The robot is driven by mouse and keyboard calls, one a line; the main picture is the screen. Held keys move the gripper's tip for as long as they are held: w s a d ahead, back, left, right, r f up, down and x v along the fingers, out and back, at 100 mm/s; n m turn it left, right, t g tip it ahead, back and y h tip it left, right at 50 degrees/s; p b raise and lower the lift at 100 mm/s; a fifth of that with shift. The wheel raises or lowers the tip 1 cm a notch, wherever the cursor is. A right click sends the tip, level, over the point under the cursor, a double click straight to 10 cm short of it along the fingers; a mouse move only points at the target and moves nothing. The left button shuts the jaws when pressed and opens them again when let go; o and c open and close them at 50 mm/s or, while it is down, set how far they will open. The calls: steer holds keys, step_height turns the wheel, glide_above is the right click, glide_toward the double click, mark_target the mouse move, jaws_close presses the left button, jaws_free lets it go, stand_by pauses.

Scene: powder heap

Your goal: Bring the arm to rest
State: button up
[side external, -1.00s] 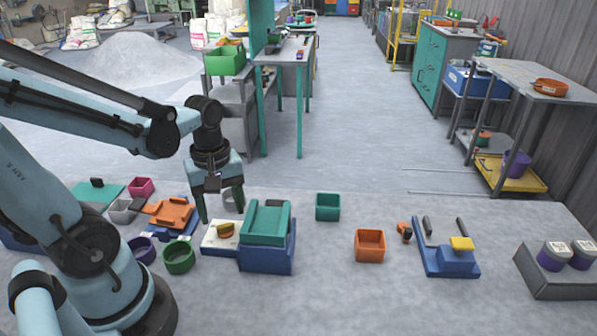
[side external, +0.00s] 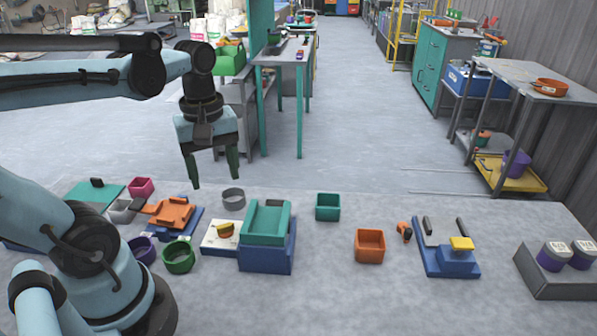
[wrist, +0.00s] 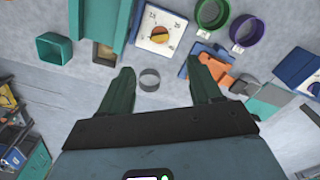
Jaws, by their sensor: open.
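My gripper (side external: 211,170) hangs in the air above the back left part of the work surface in the side view. Its two dark green fingers point down and stand apart with nothing between them. In the wrist view the open fingers (wrist: 163,85) show with the floor-grey surface beyond. A small grey ring-shaped cup (side external: 233,198) stands on the surface below and to the right of the fingers; it also shows in the wrist view (wrist: 149,80), between the fingertips but well beneath them.
Close by are a white dial scale (side external: 217,243), a teal-and-blue box (side external: 266,258), an orange device (side external: 170,214) and a green ring (side external: 179,257). A green cup (side external: 327,207) and an orange cup (side external: 369,246) stand further right. The surface between and in front of them is clear.

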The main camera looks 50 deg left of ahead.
steer(key=w+d+m+t, duration=0.2)
steer(key=m, duration=0.2)
steer(key=w+d+f+m+t, duration=0.1)
steer(key=w+d+m+t, duration=0.1)
steer(key=m, duration=0.3)
steer(key=w+d+m+t, duration=0.2)
steer(key=m, duration=0.3)
steer(key=shift+d+f+t, duration=0.1)
steer(key=shift+f+t, duration=0.2)
steer(key=shift+o, duration=0.7)
steer(key=shift+w+d+m, duration=0.15)
steer(key=shift+d+m, duration=0.05)
steer(key=shift+m, duration=0.2)
steer(key=shift+o, duration=1.3)
steer(key=shift+w+r+m, duration=0.15)
steer(key=shift+r+m, duration=0.1)
steer(key=shift+m, duration=0.05)
steer(key=shift+o, duration=1.4)
steer(key=w+a+r+m+g, duration=0.4)
steer(key=r+m, duration=0.3)
steer(key=r, duration=0.2)
steer(key=shift+w+a+g, duration=0.2)
steer(key=shift+w+g, duration=0.15)
steer(key=shift+g, duration=0.45)
step_height(320, 180, down, 9)
steer(key=m+g, duration=0.1)
steer(key=shift+w+a+r+m, duration=0.15)
steer(key=shift+w+a+m, duration=0.1)
steer(key=shift+a+m, duration=0.15)
